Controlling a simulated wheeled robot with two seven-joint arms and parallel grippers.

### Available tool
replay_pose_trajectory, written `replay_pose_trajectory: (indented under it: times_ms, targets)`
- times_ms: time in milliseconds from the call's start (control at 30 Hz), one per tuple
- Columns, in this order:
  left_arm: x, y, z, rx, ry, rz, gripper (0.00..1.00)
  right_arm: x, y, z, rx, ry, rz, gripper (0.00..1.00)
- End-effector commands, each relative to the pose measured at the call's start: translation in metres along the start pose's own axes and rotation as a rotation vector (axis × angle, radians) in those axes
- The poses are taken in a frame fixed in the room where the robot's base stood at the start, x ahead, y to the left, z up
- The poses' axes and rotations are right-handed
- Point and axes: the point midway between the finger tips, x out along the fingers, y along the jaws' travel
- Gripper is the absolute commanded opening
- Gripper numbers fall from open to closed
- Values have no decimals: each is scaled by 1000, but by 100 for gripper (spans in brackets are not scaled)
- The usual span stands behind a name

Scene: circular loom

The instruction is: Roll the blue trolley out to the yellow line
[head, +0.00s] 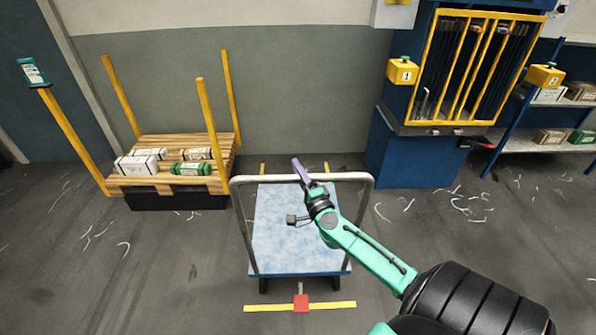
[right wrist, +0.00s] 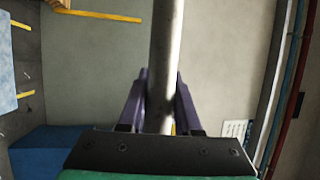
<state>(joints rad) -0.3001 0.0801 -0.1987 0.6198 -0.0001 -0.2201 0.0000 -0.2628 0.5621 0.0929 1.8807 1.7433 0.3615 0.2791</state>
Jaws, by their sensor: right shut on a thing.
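The blue trolley (head: 275,222) stands on the dark floor in the middle of the head view, with a pale mottled blue deck and a grey tubular handle (head: 345,177). My right gripper (head: 301,172) is shut on the handle's top bar. In the right wrist view the purple fingers of the gripper (right wrist: 161,100) sit on both sides of the grey bar (right wrist: 167,45). The yellow line (head: 331,305) lies on the floor just in front of the trolley's near edge, with a narrow gap between them. My left gripper is out of view.
A red block (head: 301,303) sits at the middle of the line. A wooden pallet (head: 212,180) with yellow posts and several boxes stands at the left. A blue cabinet (head: 404,160) with a yellow-framed rack and a shelf (head: 545,146) stand at the right. The near left floor is clear.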

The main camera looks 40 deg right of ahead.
Motion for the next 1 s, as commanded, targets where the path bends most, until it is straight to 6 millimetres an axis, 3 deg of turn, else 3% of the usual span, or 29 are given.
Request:
replay_pose_trajectory:
  times_ms: [367, 567, 800, 833, 867, 900, 1000]
  targets:
    - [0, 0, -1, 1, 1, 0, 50, 0, 1, 1, 1, -2, 3, 0]
    - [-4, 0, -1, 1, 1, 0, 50, 18, 3, -7, 1, 0, 1, 0]
    - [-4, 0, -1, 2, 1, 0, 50, 18, 4, -7, 0, -1, 2, 0]
    - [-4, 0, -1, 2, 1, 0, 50, 18, 5, -7, 0, -1, 2, 44]
    - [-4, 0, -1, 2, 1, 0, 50, 18, 5, -7, 0, -1, 2, 55]
    - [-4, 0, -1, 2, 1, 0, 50, 18, 5, -7, 0, -1, 2, 62]
    - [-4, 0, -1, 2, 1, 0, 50, 18, 5, -7, 0, -1, 2, 62]
